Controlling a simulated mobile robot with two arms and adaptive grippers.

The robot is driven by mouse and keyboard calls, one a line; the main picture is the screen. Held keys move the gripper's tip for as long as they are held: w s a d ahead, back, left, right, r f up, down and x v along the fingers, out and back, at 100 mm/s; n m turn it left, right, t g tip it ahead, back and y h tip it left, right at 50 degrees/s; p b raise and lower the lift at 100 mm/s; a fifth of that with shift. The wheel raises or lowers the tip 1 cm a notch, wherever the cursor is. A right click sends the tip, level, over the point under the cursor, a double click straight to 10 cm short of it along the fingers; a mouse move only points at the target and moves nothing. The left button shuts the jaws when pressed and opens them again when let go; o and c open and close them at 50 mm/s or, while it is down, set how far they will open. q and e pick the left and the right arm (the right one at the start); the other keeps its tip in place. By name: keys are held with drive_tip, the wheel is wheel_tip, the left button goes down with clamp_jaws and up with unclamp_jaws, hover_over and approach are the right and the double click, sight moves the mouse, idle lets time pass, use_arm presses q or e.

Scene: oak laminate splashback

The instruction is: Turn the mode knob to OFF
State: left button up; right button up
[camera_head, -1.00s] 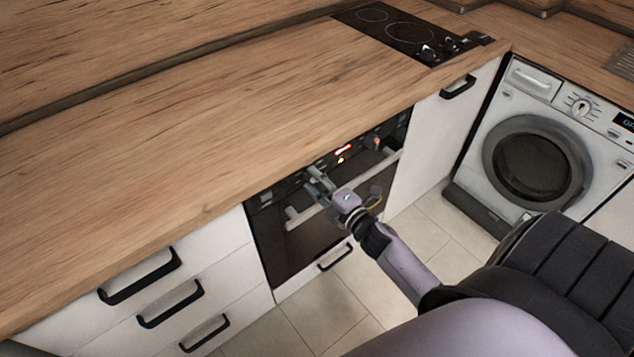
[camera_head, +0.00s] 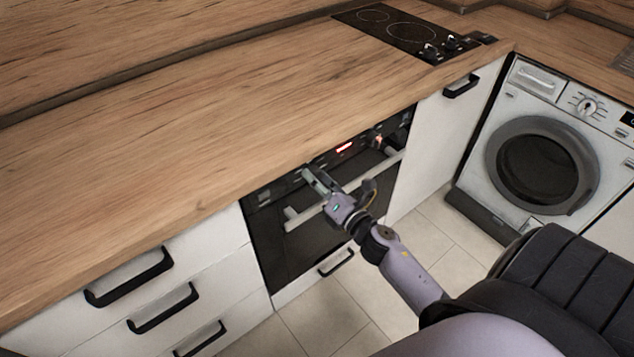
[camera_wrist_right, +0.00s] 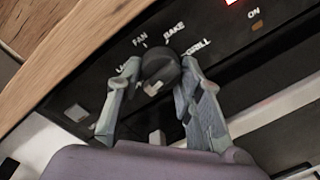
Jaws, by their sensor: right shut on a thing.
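The mode knob (camera_wrist_right: 160,70) is black and round, on the black oven panel, with the labels FAN, BAKE and GRILL around it in the right wrist view. Another label at its left is partly hidden. No OFF label can be read, and I cannot tell which label the knob points to. My right gripper (camera_wrist_right: 160,64) is shut on the knob, one finger on each side. In the head view my right gripper (camera_head: 313,178) reaches the oven panel just under the worktop edge and hides the knob. My left gripper is not in view.
The oven (camera_head: 310,240) has a pale bar handle (camera_head: 292,220) close below my right gripper. The worktop (camera_head: 200,130) overhangs the panel. A red display (camera_head: 344,147) and another knob (camera_head: 378,141) sit to the right. A washing machine (camera_head: 600,140) stands further right.

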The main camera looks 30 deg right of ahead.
drive_tip(key=shift+n, duration=0.3)
drive_tip(key=shift+f, duration=0.1)
drive_tip(key=o, duration=1.2)
drive_tip(key=shift+c, duration=0.2)
drive_tip(key=shift+s, duration=0.3)
drive_tip(key=s, duration=1.1)
drive_tip(key=shift+s+d+r, duration=0.15)
drive_tip(key=shift+s+r, duration=0.05)
drive_tip(key=shift+s, duration=0.05)
drive_tip(key=shift+f, duration=0.1)
